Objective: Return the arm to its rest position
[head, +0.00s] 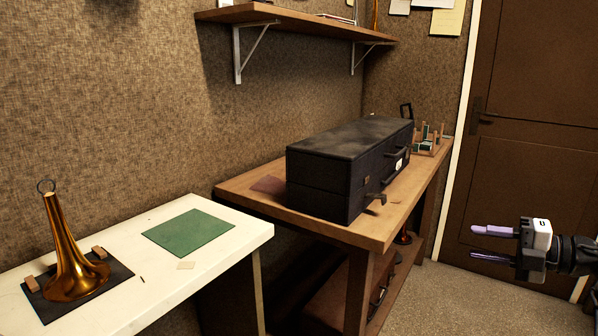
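My gripper (484,244) is at the right side of the head view, in front of the brown door and above the floor. Its two light purple fingers point left and stand apart with nothing between them. It touches nothing and is well clear of the wooden bench. Part of my dark arm shows behind it at the right edge; the rest is out of view.
A black case (345,165) lies on the wooden bench (372,232). A brass horn bell (70,262) stands on a dark mat on the white table (215,262), beside a green mat (188,233). A shelf (290,20) hangs above. The floor (440,300) below my gripper looks clear.

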